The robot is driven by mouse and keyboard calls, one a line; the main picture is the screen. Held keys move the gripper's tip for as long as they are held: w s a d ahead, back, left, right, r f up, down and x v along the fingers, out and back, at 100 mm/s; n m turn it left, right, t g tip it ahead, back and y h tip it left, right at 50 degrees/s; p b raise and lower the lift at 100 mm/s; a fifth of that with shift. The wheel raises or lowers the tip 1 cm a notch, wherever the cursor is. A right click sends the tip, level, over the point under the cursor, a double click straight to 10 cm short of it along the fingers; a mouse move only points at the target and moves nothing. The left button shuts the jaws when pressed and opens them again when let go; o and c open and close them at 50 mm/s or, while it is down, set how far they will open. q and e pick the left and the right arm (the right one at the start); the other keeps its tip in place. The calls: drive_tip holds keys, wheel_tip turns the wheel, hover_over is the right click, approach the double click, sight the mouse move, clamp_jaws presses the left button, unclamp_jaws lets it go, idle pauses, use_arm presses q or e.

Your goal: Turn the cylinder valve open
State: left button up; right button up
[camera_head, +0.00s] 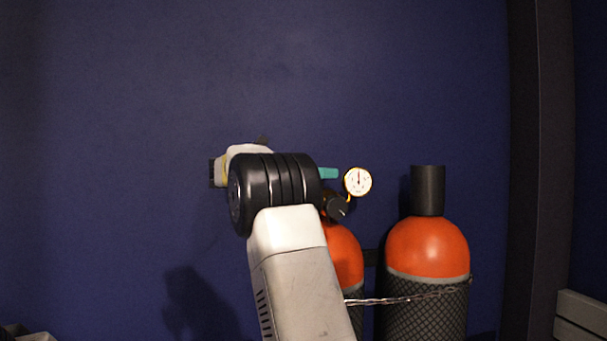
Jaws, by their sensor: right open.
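Two orange-topped gas cylinders stand against the blue wall. The left cylinder (345,255) is partly hidden behind my right arm. At its top are a black knob (338,207) and a round white dial gauge (358,182). A teal piece (328,173) shows left of the gauge; I cannot tell what it belongs to. The right cylinder (428,245) has a plain black cap. My right gripper (247,150) is mostly hidden behind my black wrist, up and left of the knob. It is open, but its fingertips and any contact are hidden. My left gripper is out of view.
A chain or wire (400,299) runs across the cylinders. A dark post (540,170) stands at the right, with pale slats (582,318) in the lower right corner. The wall left of my arm is clear.

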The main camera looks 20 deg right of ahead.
drive_tip(key=shift+s+d, duration=0.25)
drive_tip(key=shift+d, duration=0.9)
drive_tip(key=c, duration=1.4)
drive_tip(key=shift+o, duration=0.2)
drive_tip(key=shift+n+t, duration=0.3)
drive_tip(key=shift+t, duration=0.1)
drive_tip(key=w+n+t+y, duration=0.1)
drive_tip(key=n+t, duration=0.2)
drive_tip(key=t, duration=0.2)
drive_tip(key=n+t+y, duration=0.2)
drive_tip(key=n+t, duration=0.1)
drive_tip(key=t, duration=0.2)
drive_tip(key=w+n+t+y, duration=0.1)
drive_tip(key=n+t, duration=0.3)
drive_tip(key=shift+w+a+t, duration=0.3)
drive_tip(key=shift+a+t, duration=0.05)
drive_tip(key=shift+t, duration=0.05)
drive_tip(key=shift+n+t+y, duration=0.3)
drive_tip(key=shift+y, duration=0.1)
